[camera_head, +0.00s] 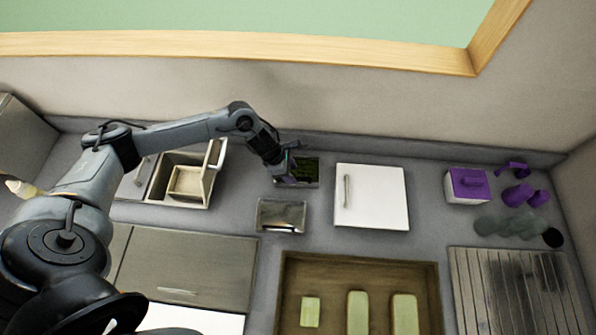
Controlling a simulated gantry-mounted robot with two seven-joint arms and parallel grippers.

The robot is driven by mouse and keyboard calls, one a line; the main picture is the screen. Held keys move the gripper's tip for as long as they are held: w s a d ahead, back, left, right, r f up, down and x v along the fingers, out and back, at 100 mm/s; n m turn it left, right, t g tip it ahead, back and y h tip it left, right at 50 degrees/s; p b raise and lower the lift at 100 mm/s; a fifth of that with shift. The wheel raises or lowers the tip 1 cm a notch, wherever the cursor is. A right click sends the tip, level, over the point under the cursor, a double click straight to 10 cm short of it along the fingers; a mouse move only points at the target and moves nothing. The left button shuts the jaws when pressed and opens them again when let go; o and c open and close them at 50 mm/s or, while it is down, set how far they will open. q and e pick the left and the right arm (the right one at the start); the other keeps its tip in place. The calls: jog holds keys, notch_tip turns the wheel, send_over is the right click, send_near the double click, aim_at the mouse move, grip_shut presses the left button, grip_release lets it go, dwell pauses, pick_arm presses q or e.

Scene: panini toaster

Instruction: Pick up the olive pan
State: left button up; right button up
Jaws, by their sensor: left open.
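A small metal pan with dark green contents, which looks like the olive pan (306,172), sits on the grey counter near the back wall, right of the picture's middle top. My left arm reaches in from the left, and my left gripper (288,168) is at the left part of this pan, pointing down. The gripper is open. It hides part of the pan's left side, and I cannot tell whether the fingers touch the rim. My right gripper is not in view.
A shiny metal container (281,215) stands just in front of the pan. A white panel with a handle (378,200) is to the right. A drawer-like box (180,185) is left. Purple items (467,184) and a ribbed steel surface (510,290) are far right. A brown tray (335,268) holds pale green blocks.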

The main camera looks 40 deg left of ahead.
aim_at(296, 177)
pick_arm(q)
jog(key=shift+p+x, duration=0.8)
jog(key=shift+x, duration=1.6)
jog(key=shift+w+f, duration=0.1)
jog(key=shift+f, duration=0.25)
grip_shut()
jog(key=shift+r, duration=0.1)
